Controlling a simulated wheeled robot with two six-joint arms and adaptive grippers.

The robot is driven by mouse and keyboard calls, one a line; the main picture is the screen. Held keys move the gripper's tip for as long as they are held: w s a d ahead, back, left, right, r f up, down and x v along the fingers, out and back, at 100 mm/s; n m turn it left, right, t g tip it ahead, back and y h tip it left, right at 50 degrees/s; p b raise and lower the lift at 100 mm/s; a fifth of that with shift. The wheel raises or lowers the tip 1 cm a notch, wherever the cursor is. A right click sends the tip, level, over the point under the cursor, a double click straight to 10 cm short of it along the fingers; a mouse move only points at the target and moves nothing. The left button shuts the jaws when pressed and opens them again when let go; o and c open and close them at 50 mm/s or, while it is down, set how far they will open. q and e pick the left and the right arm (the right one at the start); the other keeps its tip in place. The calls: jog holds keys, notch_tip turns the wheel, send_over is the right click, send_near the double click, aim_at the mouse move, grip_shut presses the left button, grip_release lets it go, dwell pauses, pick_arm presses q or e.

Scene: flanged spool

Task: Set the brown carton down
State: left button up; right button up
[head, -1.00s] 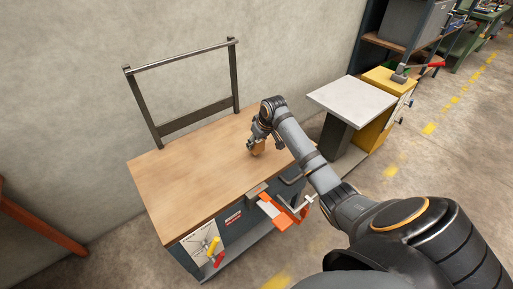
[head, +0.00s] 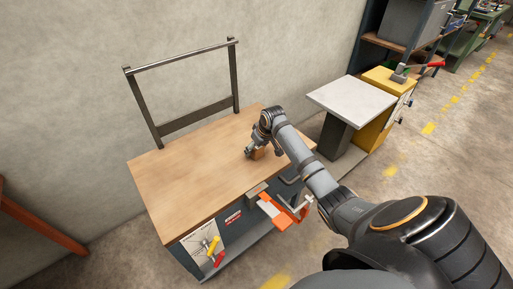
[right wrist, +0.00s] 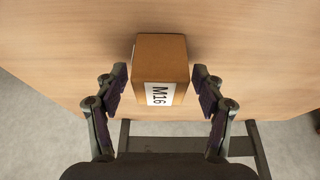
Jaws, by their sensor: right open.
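The brown carton (right wrist: 161,61), with a white label reading M16, stands on the wooden bench top (right wrist: 50,45) in the right wrist view. In the head view the carton (head: 258,154) shows small on the right part of the bench top (head: 190,165), partly hidden by my right gripper. My right gripper (right wrist: 160,85) is open, with one finger on each side of the carton and a gap showing on both sides. In the head view my right gripper (head: 254,150) is low over the bench at the carton. My left gripper is not in view.
A metal frame (head: 190,118) rises at the bench's back edge by the wall. An orange vise-like part (head: 280,212) sits at the front edge. A pale-topped stand (head: 350,100) is to the right. The left part of the bench top is clear.

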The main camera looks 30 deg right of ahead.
jog(key=shift+r, duration=0.1)
jog(key=v, duration=1.2)
jog(key=shift+p, duration=0.4)
jog(key=shift+w, duration=0.1)
